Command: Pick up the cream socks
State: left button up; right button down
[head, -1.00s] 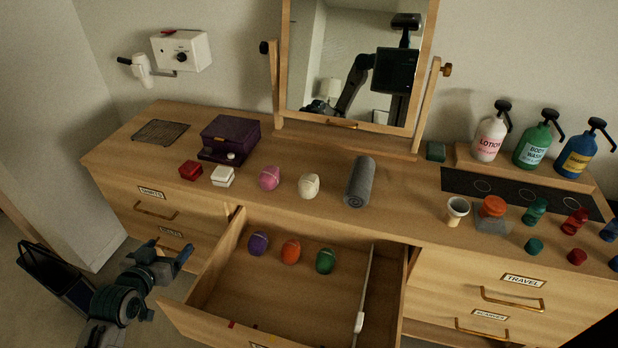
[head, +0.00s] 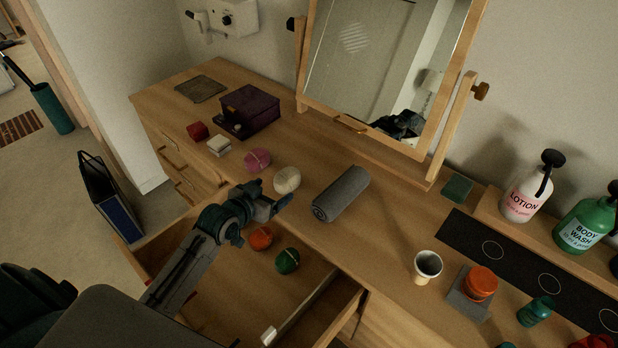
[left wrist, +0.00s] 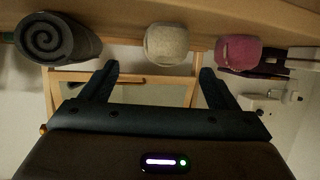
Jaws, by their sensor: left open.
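The cream socks (head: 287,180) are a round rolled ball on the dresser top, between the pink ball (head: 257,160) and the grey roll (head: 341,193). My left gripper (head: 280,200) is open and empty, just in front of the cream socks in the head view. In the left wrist view the cream socks (left wrist: 167,44) are ahead of the gap between the two fingers (left wrist: 158,80), with the pink ball and the grey roll on either side. The fingers look apart from the socks. My right gripper is not in view.
The open drawer (head: 340,313) below holds an orange ball (head: 261,238), a green ball (head: 287,261) and a divider. A purple box (head: 250,111), small red and white boxes, a cup (head: 427,266) and bottles stand on the dresser. The mirror (head: 375,70) stands behind.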

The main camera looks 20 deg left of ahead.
aim_at(281, 183)
pick_arm(q)
jog(key=x, duration=0.4)
jog(key=shift+a+p, duration=0.1)
jog(key=shift+p, duration=0.25)
jog(key=shift+w+d+f, duration=0.15)
jog(key=shift+w+d, duration=0.05)
jog(key=shift+w, duration=0.4)
jog(key=shift+w+f+p, duration=0.15)
jog(key=shift+w+p, duration=0.15)
jog(key=x, duration=0.1)
jog(key=p+x, duration=0.1)
jog(key=x, duration=0.1)
jog(key=shift+w+a+f, duration=0.3)
jog(key=shift+w, duration=0.05)
jog(key=shift+w+d+f, duration=0.1)
jog(key=shift+w+f, duration=0.05)
jog(key=shift+w, duration=0.05)
jog(key=shift+s, duration=0.1)
jog(key=shift+c, duration=0.4)
jog(key=c, duration=1)
